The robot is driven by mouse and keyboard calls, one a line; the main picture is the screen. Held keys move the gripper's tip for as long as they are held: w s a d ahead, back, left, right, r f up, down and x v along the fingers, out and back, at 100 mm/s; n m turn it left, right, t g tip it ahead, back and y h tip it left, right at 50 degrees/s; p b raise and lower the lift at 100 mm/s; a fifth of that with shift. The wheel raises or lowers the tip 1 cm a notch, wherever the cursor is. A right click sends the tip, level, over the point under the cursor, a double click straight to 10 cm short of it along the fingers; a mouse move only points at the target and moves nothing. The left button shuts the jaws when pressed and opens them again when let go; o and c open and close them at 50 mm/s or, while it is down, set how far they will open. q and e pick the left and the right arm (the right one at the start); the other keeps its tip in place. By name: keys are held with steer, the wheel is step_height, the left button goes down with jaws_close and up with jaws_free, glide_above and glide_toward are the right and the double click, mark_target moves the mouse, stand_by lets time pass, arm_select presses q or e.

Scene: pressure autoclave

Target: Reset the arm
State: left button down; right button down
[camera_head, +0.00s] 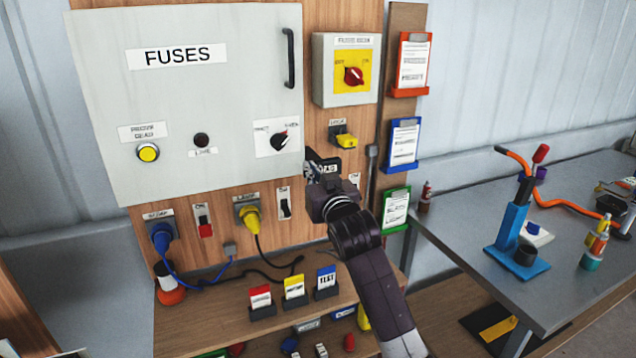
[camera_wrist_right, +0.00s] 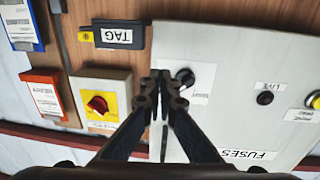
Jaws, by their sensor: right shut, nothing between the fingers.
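My right arm (camera_head: 370,270) reaches up from the lower right of the head view to the wooden panel. My right gripper (camera_head: 318,170) is in front of the panel, just below and right of the grey FUSES cabinet (camera_head: 215,95). In the right wrist view its two fingers (camera_wrist_right: 160,88) meet at the tips, with nothing between them. Behind them are the FUSES cabinet (camera_wrist_right: 240,60), its black selector knob (camera_wrist_right: 185,77) and a dark holder labelled TAG (camera_wrist_right: 118,36). Contact with the panel cannot be told. My left gripper is not in view.
A red rotary switch (camera_head: 353,75) sits on a box right of the cabinet. Red, blue and green clipboards (camera_head: 404,145) hang beside it. Blue (camera_head: 160,235) and yellow (camera_head: 248,215) plugs have cables. A shelf (camera_head: 220,315) lies below. A grey table (camera_head: 460,225) with tools stands right.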

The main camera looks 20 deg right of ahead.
steer(key=shift+s, duration=2.2)
step_height(320, 180, down, 38)
steer(key=s+a+n+g+y+b, duration=0.1)
steer(key=s+a+n+g, duration=0.15)
steer(key=g, duration=0.35)
steer(key=s+a+f+g, duration=0.1)
steer(key=s+f, duration=0.4)
steer(key=f, duration=0.4)
steer(key=s+f+g, duration=0.2)
steer(key=s+f, duration=0.3)
steer(key=f, duration=0.3)
steer(key=s+a+f+g+y, duration=0.15)
steer(key=s+f+g, duration=0.25)
steer(key=s+f, duration=1.4)
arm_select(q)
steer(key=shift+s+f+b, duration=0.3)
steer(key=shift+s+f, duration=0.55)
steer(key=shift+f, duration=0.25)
arm_select(e)
steer(key=s+f+g, duration=0.2)
steer(key=s+f, duration=0.2)
steer(key=s, duration=1.1)
steer(key=s+f+n+g, duration=0.1)
steer(key=s+f, duration=0.4)
steer(key=s, duration=1)
steer(key=shift+s+a+g, duration=0.3)
steer(key=shift+a+g, duration=0.1)
